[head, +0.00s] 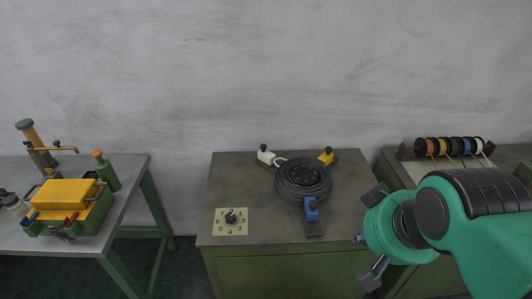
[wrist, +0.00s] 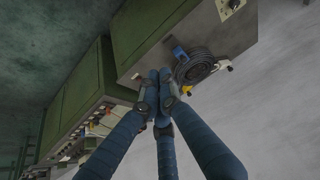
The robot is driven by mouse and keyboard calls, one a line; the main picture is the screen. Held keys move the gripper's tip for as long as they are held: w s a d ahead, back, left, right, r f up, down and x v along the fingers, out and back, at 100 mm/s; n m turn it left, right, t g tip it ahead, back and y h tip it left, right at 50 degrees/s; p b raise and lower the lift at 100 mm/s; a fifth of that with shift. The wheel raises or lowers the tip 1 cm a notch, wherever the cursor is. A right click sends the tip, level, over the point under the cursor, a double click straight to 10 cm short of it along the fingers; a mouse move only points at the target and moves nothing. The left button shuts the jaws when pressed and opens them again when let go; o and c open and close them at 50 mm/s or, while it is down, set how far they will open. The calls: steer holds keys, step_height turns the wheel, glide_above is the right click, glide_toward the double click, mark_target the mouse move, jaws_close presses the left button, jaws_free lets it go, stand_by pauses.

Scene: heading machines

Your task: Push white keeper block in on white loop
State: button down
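The white keeper block (head: 265,155) stands at the back left of the black coil (head: 303,180) on the middle bench, with a dark knob on top. A short white loop (head: 280,161) shows between it and the coil. In the wrist view the white block (wrist: 229,67) is small, at the coil's right side; whether it touches the loop is too small to tell. My gripper (head: 366,236) is right of the middle bench in the head view, apart from the block. In the wrist view its blue fingers (wrist: 159,78) come together, with nothing visible between them.
A yellow block (head: 327,156) and a blue block (head: 311,212) also stand around the coil. A numbered dial plate (head: 231,221) lies at the bench's front left. A left bench holds a yellow-topped box (head: 63,193); a right bench holds coloured spools (head: 450,146).

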stand_by(0.3)
